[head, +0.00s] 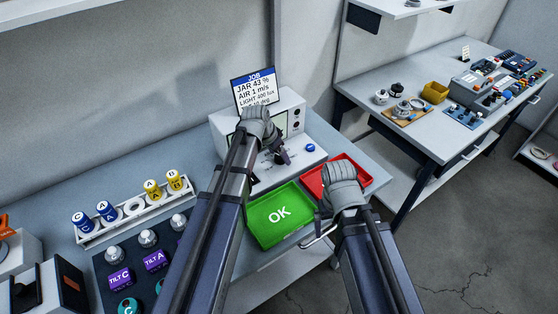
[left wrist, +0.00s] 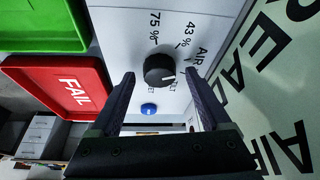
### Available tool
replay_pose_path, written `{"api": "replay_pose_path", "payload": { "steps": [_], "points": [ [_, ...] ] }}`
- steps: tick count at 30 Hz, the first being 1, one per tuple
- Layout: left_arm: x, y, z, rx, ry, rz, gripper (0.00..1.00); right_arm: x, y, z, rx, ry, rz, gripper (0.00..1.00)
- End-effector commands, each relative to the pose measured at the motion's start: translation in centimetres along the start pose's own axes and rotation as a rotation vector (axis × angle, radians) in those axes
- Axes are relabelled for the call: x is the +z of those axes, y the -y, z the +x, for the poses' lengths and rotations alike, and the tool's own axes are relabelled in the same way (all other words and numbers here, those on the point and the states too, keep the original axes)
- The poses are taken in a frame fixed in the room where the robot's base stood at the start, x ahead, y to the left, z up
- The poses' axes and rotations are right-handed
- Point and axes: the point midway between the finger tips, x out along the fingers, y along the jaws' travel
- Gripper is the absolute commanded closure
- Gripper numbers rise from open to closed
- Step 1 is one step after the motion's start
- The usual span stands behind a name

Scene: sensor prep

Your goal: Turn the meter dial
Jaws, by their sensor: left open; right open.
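The meter (head: 298,122) is a white box on the bench, partly hidden behind my left arm. Its dial (left wrist: 159,69) is a round black knob with a white mark, seen in the left wrist view. Labels "75 %" and "43 %" stand beside it; the white mark points away from them, toward the lower right. My left gripper (head: 283,156) is at the meter's front, and in the left wrist view its open fingers (left wrist: 160,82) stand on either side of the dial, with no clear contact. My right gripper (head: 320,238) is open and empty beside the green tray, away from the meter.
A job card (head: 256,90) reading "JAR 43 %" stands on the meter. A blue button (left wrist: 149,109) sits near the dial. The green OK tray (head: 266,231) and red FAIL tray (head: 312,184) lie in front. A jar rack (head: 132,236) stands left.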

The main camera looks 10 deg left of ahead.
Motion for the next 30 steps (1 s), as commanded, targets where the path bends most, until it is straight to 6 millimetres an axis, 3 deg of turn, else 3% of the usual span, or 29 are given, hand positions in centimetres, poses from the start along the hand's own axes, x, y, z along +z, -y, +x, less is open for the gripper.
{"api": "replay_pose_path", "payload": {
  "steps": [9,30],
  "points": [
    [-0.04,-0.02,0.36,0.000,0.000,0.000,0.19,-0.02,0.03,0.31,0.000,0.000,0.000,0.04],
    [-0.02,-0.02,0.36,0.000,0.000,0.001,0.98,-0.02,0.03,0.32,0.000,0.000,0.000,0.04]
  ]
}}
